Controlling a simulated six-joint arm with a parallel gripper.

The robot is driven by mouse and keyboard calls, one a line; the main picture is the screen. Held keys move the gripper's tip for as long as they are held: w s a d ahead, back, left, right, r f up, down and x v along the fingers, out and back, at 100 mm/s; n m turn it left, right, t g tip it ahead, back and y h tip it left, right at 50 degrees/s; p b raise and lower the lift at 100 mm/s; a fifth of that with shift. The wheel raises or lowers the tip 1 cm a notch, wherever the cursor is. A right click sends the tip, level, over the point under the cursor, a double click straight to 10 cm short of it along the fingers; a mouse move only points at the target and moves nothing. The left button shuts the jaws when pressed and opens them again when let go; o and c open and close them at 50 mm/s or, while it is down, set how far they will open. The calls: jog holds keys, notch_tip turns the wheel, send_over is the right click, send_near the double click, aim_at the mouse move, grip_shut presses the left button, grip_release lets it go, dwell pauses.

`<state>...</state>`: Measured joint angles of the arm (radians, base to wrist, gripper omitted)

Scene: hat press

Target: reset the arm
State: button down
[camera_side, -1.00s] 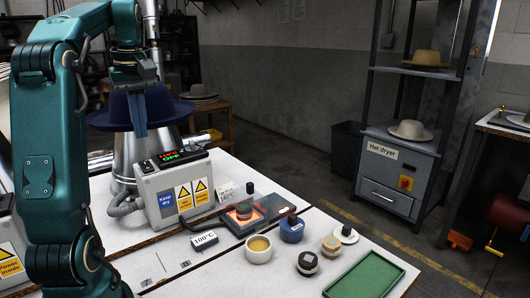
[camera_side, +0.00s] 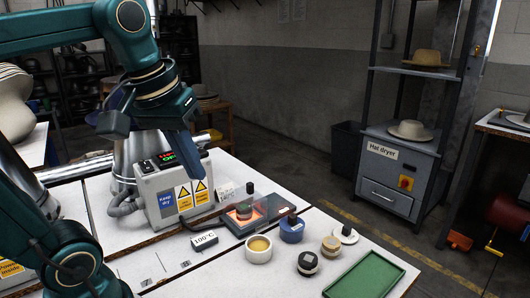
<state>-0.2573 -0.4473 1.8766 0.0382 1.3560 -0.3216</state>
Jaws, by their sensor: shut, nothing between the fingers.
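My gripper (camera_side: 197,166) is shut and empty. Its fingers point down and slightly right, in front of the grey control box (camera_side: 178,193) with the lit display and warning labels. From this view I cannot tell how far it is from the box. A blue hat (camera_side: 123,101) behind my gripper is largely hidden by my arm. Nothing hangs from the fingers.
On the white table stand a hot plate (camera_side: 262,223) with a glowing part, a cream cup (camera_side: 258,250), a blue pot (camera_side: 291,230), small round pieces (camera_side: 308,263) and a green tray (camera_side: 364,276). A hat dryer (camera_side: 398,169) stands at the right. The table's front left is mostly clear.

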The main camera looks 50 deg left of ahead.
jog(key=s+d+f+m+t+h, duration=0.1)
jog(key=s+d+f+m, duration=0.2)
jog(key=d+f+m, duration=0.2)
jog(key=shift+d+f+m+t+h, duration=0.35)
jog(key=shift+f+m, duration=0.45)
jog(key=shift+f, duration=0.75)
